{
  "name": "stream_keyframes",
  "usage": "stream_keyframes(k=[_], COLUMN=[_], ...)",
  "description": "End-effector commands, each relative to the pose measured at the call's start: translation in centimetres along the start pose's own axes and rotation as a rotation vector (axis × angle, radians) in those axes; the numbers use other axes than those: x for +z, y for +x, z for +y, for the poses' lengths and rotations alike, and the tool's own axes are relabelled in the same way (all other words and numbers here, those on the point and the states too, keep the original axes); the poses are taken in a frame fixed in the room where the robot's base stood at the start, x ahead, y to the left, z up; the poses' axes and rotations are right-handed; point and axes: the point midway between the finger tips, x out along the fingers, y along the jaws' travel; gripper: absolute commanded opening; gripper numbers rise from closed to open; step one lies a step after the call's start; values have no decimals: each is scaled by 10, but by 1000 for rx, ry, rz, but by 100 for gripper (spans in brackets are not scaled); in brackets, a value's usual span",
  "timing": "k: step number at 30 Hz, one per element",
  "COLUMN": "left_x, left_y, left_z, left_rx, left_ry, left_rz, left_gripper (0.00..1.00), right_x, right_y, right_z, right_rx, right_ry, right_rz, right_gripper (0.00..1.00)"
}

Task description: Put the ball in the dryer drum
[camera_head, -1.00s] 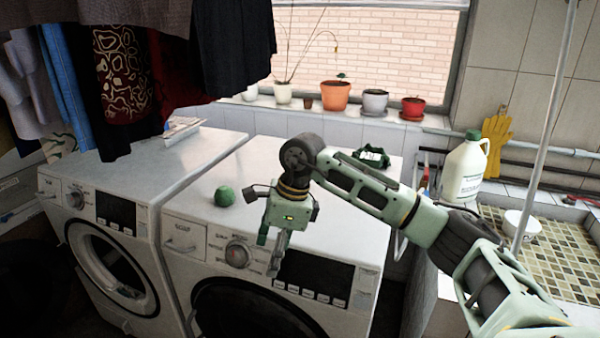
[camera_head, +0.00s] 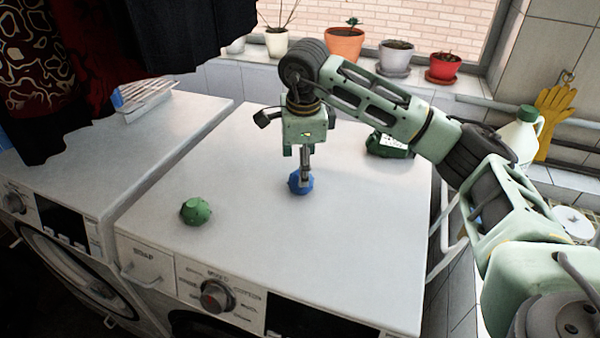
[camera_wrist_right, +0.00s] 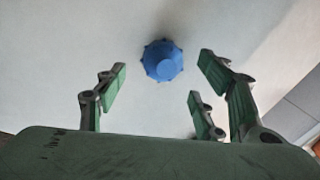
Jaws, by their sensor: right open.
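A blue knobbly ball (camera_head: 301,184) lies on the white top of the right-hand machine (camera_head: 250,230). A green knobbly ball (camera_head: 195,211) lies on the same top, nearer the front left. My right gripper (camera_head: 306,168) points down at the blue ball, partly covering it. In the right wrist view the blue ball (camera_wrist_right: 162,60) shows ahead between the spread fingers of my open, empty right gripper (camera_wrist_right: 160,82). I cannot tell whether a finger touches it. The left machine's round door (camera_head: 72,268) is partly in view; no drum interior shows clearly. My left gripper is not in view.
A green-and-black object (camera_head: 388,146) sits at the back right of the machine top. A small white rack (camera_head: 145,97) lies on the left machine (camera_head: 190,125). Potted plants (camera_head: 345,45) line the sill. Clothes hang at the upper left. The top around the balls is clear.

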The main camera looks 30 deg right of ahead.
Motion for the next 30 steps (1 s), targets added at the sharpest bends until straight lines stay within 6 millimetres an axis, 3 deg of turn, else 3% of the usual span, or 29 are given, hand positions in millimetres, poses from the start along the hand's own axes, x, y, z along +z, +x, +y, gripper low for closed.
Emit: stream_keyframes(k=[13, 22, 30], left_x=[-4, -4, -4], left_y=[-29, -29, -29], left_z=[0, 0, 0], left_rx=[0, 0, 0], left_ry=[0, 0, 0], left_rz=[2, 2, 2], left_gripper=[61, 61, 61], right_x=[0, 0, 0], right_y=[57, 66, 66], right_z=[0, 0, 0], right_rx=[4, 0, 0], right_ry=[1, 0, 0], right_rz=[1, 0, -1], right_gripper=[63, 63, 41])
